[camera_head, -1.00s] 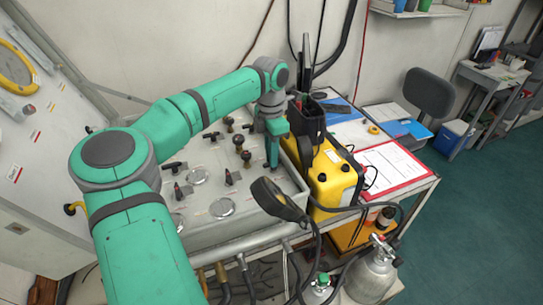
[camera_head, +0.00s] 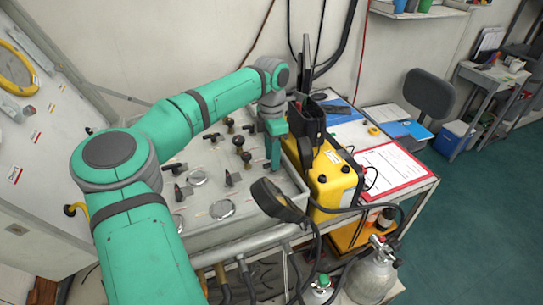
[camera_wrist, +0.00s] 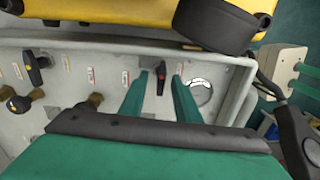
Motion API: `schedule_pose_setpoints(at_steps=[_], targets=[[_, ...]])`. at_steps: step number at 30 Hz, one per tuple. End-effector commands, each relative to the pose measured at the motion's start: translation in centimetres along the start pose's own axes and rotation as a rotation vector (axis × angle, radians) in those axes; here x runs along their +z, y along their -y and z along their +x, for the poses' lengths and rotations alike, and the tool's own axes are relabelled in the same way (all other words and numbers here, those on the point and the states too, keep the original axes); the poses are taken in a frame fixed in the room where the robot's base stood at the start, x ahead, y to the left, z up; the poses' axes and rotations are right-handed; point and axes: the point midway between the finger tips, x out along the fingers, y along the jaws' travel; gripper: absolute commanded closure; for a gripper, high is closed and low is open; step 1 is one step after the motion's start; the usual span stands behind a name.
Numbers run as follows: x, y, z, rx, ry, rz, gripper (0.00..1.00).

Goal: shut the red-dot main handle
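In the wrist view, a small black handle with red on it (camera_wrist: 161,78) stands on the grey air panel (camera_wrist: 120,105). My gripper (camera_wrist: 160,82) is open, with one teal finger on each side of this handle. Gaps show between the handle and both fingers, and I cannot tell whether either touches it. In the head view, my gripper (camera_head: 274,152) points down over the panel's right end, beside the yellow case. It hides the handle there.
In the wrist view, a handle with a yellow dot (camera_wrist: 33,70) and a round gauge (camera_wrist: 199,91) flank the spot. A yellow case (camera_head: 334,182) stands close on the right. A black device on a hose (camera_head: 277,200) sits at the panel's front edge.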

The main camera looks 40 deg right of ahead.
Motion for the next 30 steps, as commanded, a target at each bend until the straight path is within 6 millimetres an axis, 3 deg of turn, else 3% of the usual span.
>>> schedule_pose_setpoints(at_steps=[8,21,30], targets=[[0.0,0.0,-1.1,-0.001,-0.002,0.000,0.70],[-0.1,-0.1,-8.8,0.001,-0.001,-0.002,0.70],[0.0,0.0,-10.8,0.000,0.000,0.000,0.70]])
